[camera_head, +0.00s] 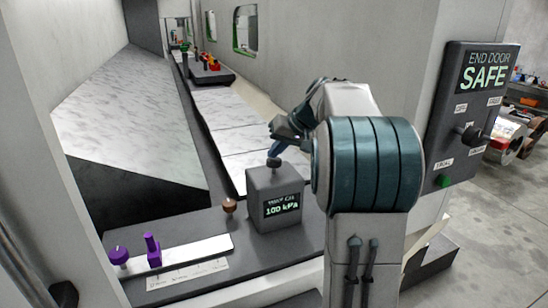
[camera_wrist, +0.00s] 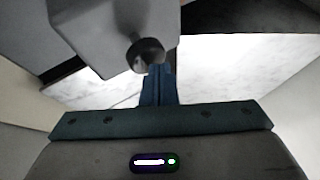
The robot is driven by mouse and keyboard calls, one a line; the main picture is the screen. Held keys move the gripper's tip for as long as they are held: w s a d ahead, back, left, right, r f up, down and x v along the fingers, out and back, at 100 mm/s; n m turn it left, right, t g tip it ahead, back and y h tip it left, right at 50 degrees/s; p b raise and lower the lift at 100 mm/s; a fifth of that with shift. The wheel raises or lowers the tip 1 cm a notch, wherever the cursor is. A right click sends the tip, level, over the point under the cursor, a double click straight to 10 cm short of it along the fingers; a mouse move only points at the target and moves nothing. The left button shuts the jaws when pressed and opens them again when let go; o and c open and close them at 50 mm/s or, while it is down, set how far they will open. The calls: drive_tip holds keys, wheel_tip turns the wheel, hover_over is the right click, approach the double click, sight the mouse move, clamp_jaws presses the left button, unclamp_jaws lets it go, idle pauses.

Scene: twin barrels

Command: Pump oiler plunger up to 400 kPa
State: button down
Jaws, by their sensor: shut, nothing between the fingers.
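The oiler is a grey box (camera_head: 273,196) on the dark ledge, with a lit display (camera_head: 282,206) that reads 100 kPa. Its dark round plunger knob (camera_head: 273,162) stands on top. My gripper (camera_head: 274,153) is above the knob, pointing down, with its blue fingers shut and nothing between them. The fingertips are at or just over the knob; I cannot tell whether they touch. In the wrist view, the knob (camera_wrist: 145,52) shows right at the tips of my gripper (camera_wrist: 157,72), with the grey box (camera_wrist: 110,30) behind it.
A brown ball knob (camera_head: 229,205) stands left of the oiler. Purple knobs (camera_head: 153,250) sit on a white strip at the front left. A panel (camera_head: 471,115) reading END DOOR SAFE is at the right. A long white trough wall (camera_head: 130,110) runs along the left.

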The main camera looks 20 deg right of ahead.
sight(276, 160)
drive_tip(key=shift+f+b, duration=0.3)
drive_tip(key=shift+f, duration=0.15)
drive_tip(key=shift+r, duration=0.15)
idle(0.3)
drive_tip(key=shift+r+p, duration=1.15)
drive_tip(key=shift+r, duration=0.35)
wheel_tip(276, 160, up, 5)
drive_tip(key=p, duration=0.3)
drive_tip(key=shift+p, duration=0.4)
idle(1.6)
